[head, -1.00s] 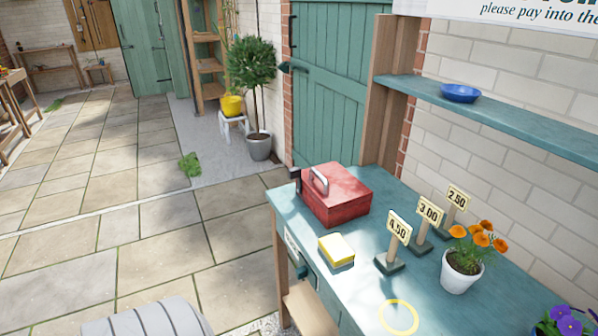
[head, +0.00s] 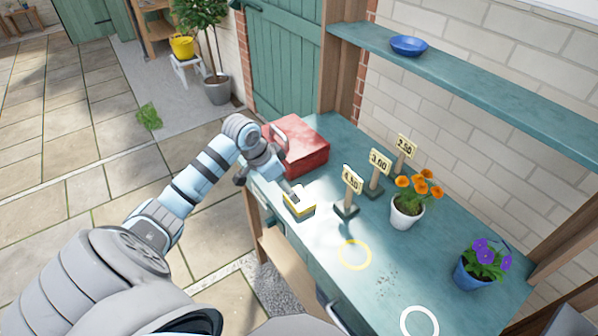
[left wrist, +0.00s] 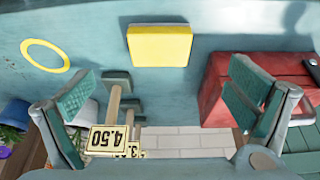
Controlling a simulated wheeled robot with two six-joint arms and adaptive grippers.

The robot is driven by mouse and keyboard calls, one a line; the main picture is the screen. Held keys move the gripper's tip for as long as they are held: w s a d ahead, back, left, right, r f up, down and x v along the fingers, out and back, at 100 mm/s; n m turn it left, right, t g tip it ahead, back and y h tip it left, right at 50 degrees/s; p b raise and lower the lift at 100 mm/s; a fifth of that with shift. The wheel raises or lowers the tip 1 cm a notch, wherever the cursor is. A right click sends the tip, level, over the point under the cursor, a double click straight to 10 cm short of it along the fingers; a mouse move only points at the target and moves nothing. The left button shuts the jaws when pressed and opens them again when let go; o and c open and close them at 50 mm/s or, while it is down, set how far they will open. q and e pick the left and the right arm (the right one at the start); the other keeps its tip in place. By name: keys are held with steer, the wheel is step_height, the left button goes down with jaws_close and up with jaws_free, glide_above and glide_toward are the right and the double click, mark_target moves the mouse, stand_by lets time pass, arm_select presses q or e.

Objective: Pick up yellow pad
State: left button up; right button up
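The yellow pad (head: 299,204) lies on the teal bench top near its front edge, between the red box and the price signs. In the left wrist view the pad (left wrist: 160,46) shows whole and flat, with nothing gripping it. My left gripper (head: 290,187) is over the bench beside the red box, very close to the pad and partly in front of it. In the left wrist view its two fingers (left wrist: 158,108) are wide apart with nothing between them at the tips. My right gripper is not in view.
The red box (head: 299,147) stands close behind my left gripper. Price signs (head: 351,186) stand right of the pad. An orange flower pot (head: 407,213) and a purple flower pot (head: 474,274) are farther right. A yellow ring (head: 354,254) and a white ring (head: 419,321) mark bare bench.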

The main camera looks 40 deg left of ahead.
arm_select(q)
steer(key=x, duration=0.3)
steer(key=b+x, duration=0.1)
steer(key=x, duration=0.6)
steer(key=shift+w+d+r, duration=0.15)
steer(key=shift+w+d, duration=0.05)
steer(key=shift+w, duration=0.15)
steer(key=c, duration=1.3)
